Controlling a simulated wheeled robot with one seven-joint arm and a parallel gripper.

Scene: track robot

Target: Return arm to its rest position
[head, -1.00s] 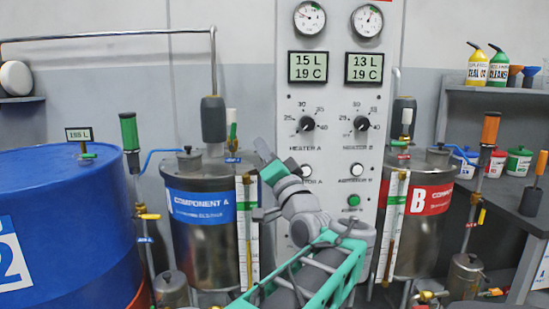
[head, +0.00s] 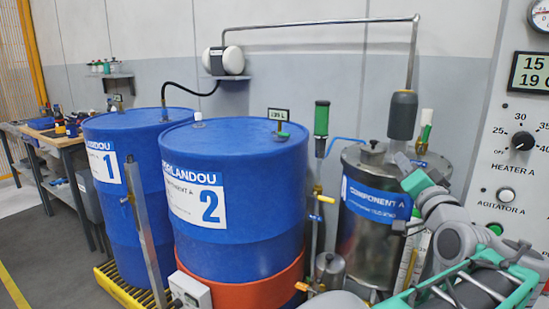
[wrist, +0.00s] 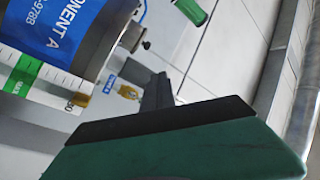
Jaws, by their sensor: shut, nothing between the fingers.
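My arm (head: 455,230), grey and green, reaches up and left from the lower right corner of the head view, bent at a grey joint. My gripper (head: 403,162) is at its end, pointing up and left in front of the right side of the steel Component A tank (head: 372,245). It is shut and empty. In the wrist view, the green gripper body fills the bottom, with the dark gripper fingers (wrist: 157,92) beyond it. The tank's blue label (wrist: 55,35) lies to their left. I cannot tell whether the gripper touches anything.
Blue drum 2 (head: 240,160) and blue drum 1 (head: 128,180) stand left of the tank. A control panel (head: 515,190) is at the right. A green-handled valve (head: 321,118) and a hanging grey cylinder (head: 402,115) are near the tank. Floor at far left is clear.

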